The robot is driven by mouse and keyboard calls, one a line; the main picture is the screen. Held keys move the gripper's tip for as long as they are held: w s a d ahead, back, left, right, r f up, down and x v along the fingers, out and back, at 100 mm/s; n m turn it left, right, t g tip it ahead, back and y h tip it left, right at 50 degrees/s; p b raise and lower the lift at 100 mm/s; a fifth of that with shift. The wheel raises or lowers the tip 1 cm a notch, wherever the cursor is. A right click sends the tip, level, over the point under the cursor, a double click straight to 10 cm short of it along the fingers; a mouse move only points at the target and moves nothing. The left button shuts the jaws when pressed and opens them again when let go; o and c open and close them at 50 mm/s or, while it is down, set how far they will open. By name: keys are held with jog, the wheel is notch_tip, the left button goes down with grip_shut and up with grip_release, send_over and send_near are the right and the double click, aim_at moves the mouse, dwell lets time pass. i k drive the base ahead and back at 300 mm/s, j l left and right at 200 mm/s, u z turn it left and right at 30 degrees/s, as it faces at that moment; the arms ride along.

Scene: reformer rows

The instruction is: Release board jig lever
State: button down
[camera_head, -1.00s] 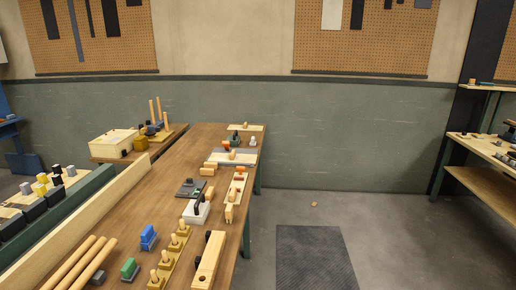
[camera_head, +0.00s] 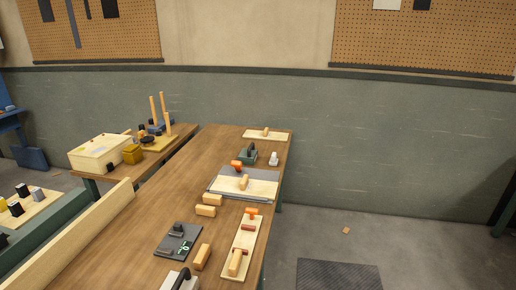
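Several board-like fixtures stand on the wooden workbench (camera_head: 150,228); I cannot tell for sure which is the board jig. A pale board (camera_head: 262,189) lies on a grey plate, with a wooden block on it and an orange handle (camera_head: 236,165) at its far edge. Nearer, a long narrow pale board (camera_head: 247,232) carries a wooden block, a dark red piece and another orange handle (camera_head: 252,211). Whether either orange handle is a clamped lever is too small to tell. My gripper is not in view.
A dark plate with a black knob (camera_head: 178,241) and loose wooden blocks (camera_head: 206,211) lie beside the boards. Open floor (camera_head: 315,235) with a dark mat (camera_head: 340,276) lies right of the bench.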

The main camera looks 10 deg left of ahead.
aim_at(237, 166)
jog(key=i, duration=1.5)
